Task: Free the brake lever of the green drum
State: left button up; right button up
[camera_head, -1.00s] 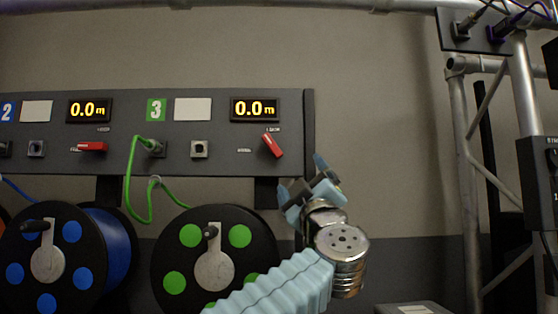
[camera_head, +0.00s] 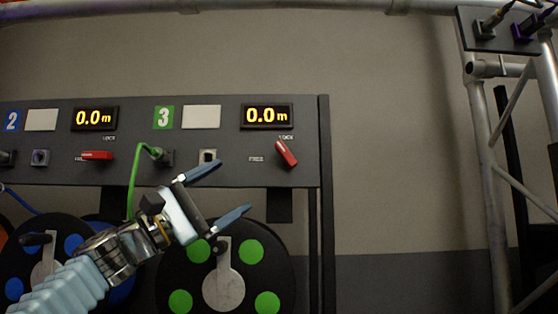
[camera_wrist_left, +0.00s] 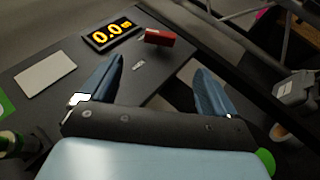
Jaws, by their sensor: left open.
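The green drum (camera_head: 262,281), a black reel with green discs and a grey crank, hangs below panel section 3. Its red brake lever (camera_head: 286,153) is on the panel under the 0.0 m display, tilted with its upper end near the LOCK label; the FREE label (camera_head: 256,159) is to its left. My left gripper (camera_head: 226,192) is open and empty, in front of the panel's lower edge, left of and below the lever. In the left wrist view the red lever (camera_wrist_left: 159,37) lies beyond and between the open fingers, not touched. My right gripper is not in view.
A green cable (camera_head: 133,183) loops from a socket on the panel, left of my gripper. The blue drum (camera_head: 73,244) and its red lever (camera_head: 96,155) are further left. A metal truss (camera_head: 488,180) stands at the right; bare wall lies between.

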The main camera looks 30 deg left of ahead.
aim_at(283, 157)
pick_arm(q)
jog(key=p+x, duration=0.4)
jog(key=x, duration=0.9)
jog(key=shift+w+r+p, duration=0.1)
jog(key=shift+r+p, duration=0.05)
jog(key=shift+p, duration=0.15)
jog(key=c, duration=1.1)
jog(key=shift+o, duration=0.2)
jog(key=n+t+b, duration=0.1)
jog(key=b, duration=0.1)
jog(key=f+n+t+y+b, duration=0.1)
jog(key=t+b, duration=0.1)
jog(key=b, duration=0.1)
jog(key=shift+w+d, duration=0.1)
jog(key=shift+d, duration=0.05)
jog(key=shift+n+b, duration=0.3)
jog(key=shift+b, duration=0.1)
jog(key=shift+r+t, duration=0.25)
jog(key=shift+t, duration=0.05)
